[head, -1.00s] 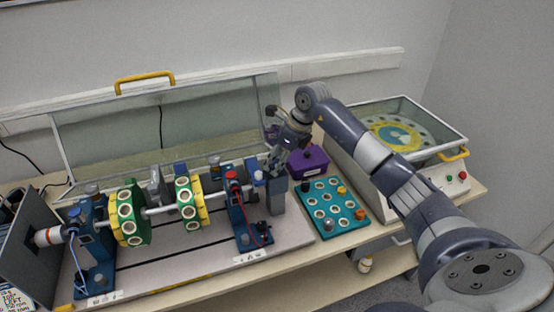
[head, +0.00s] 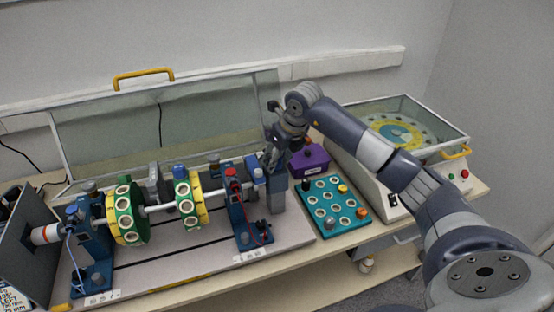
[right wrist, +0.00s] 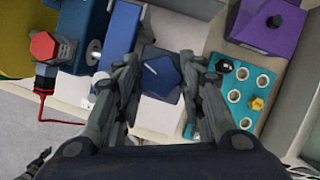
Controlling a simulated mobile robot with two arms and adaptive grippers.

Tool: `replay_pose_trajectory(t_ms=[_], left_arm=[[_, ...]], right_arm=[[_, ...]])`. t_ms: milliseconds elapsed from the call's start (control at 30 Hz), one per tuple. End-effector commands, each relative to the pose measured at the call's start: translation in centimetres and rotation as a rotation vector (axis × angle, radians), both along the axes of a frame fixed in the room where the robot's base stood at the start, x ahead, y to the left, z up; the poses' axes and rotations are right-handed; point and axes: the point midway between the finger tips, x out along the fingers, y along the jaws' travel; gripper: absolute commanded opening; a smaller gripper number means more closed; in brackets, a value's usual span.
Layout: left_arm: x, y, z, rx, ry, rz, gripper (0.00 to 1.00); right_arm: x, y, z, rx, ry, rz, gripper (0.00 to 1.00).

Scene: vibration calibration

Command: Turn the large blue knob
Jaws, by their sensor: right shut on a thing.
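The large blue knob (right wrist: 161,74) shows in the right wrist view, seen from above, with a pale line mark on its top. My right gripper (right wrist: 160,84) has its fingers on either side of the knob and is shut on it. In the head view my right gripper (head: 271,158) is above the grey-blue post (head: 278,195) at the right end of the shaft rig, and it hides most of the knob. My left gripper is not in view.
The shaft rig carries green and yellow discs (head: 126,212). A red knob (right wrist: 43,46) with a red cable sits left of the gripper. A purple box (head: 309,160) and a teal tray (head: 334,204) stand to the right. A raised clear cover (head: 215,125) is behind.

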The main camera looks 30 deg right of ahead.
Motion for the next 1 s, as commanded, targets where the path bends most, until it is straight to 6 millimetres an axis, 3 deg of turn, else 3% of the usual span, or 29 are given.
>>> replay_pose_trajectory(t_ms=[300, 733, 767, 800, 1000], left_arm=[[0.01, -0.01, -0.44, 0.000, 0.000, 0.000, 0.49], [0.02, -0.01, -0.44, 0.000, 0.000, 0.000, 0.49], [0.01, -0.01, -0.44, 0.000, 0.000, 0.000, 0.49], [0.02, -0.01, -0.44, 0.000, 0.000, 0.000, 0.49], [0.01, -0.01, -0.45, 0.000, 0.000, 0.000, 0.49]], right_arm=[[0.11, 0.02, 0.17, -0.001, -0.005, -0.097, 0.13], [0.12, 0.01, 0.23, 0.000, -0.006, -0.108, 0.13], [0.12, 0.00, 0.24, 0.000, -0.006, -0.108, 0.41], [0.12, 0.01, 0.23, 0.000, -0.005, -0.108, 0.46], [0.06, 0.03, 0.13, -0.001, -0.003, -0.107, 0.46]])
